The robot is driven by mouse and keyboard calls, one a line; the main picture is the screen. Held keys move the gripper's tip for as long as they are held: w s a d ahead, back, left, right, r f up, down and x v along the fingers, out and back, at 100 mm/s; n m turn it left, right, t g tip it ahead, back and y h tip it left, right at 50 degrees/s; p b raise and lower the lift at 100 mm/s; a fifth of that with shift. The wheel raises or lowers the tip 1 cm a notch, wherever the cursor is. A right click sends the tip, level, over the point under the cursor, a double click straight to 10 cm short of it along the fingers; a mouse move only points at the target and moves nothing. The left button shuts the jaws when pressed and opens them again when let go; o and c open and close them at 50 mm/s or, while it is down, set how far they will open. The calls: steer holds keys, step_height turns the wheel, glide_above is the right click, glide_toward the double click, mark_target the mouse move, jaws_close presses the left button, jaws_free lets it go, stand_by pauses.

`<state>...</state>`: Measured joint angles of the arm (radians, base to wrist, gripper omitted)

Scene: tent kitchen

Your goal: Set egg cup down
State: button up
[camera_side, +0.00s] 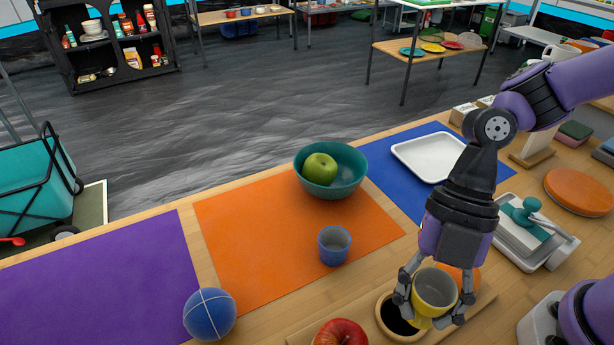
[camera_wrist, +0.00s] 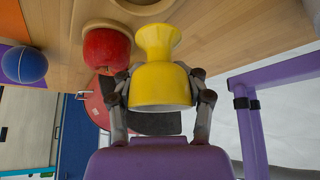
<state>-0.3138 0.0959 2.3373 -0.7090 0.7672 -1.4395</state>
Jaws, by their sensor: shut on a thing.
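A yellow egg cup (camera_side: 434,290) is held between the two fingers of my gripper (camera_side: 431,309) at the lower right of the side view. The wrist view also shows the egg cup (camera_wrist: 160,75) between the fingertips of my gripper (camera_wrist: 165,88). In the side view its open mouth faces up and it looks tilted. It is beside a round wooden ring with a dark middle (camera_side: 381,322) on the table. I cannot tell whether its foot touches anything below.
A red apple (camera_side: 340,334) is near the front edge, left of my gripper. The orange mat (camera_side: 255,240) and purple mat (camera_side: 100,280) have free room.

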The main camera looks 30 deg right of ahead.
mark_target(400, 324)
steer(key=shift+w+d+f, duration=0.15)
steer(key=shift+w+f, duration=0.45)
steer(key=shift+w, duration=0.35)
steer(key=shift+f, duration=2.05)
steer(key=shift+f, duration=0.1)
steer(key=o, duration=1.3)
steer(key=v, duration=1.2)
steer(key=d+r+m+t+h, duration=0.2)
steer(key=d+m+t, duration=0.2)
steer(key=m, duration=0.8)
steer(key=d+r+m+t+h, duration=0.2)
steer(key=d+m+t, duration=0.3)
steer(key=m, duration=0.8)
steer(key=w+d+r, duration=0.1)
steer(key=d, duration=0.2)
steer(key=shift+d+m+h, duration=0.25)
steer(key=shift+m+h, duration=0.05)
steer(key=shift+h, duration=0.1)
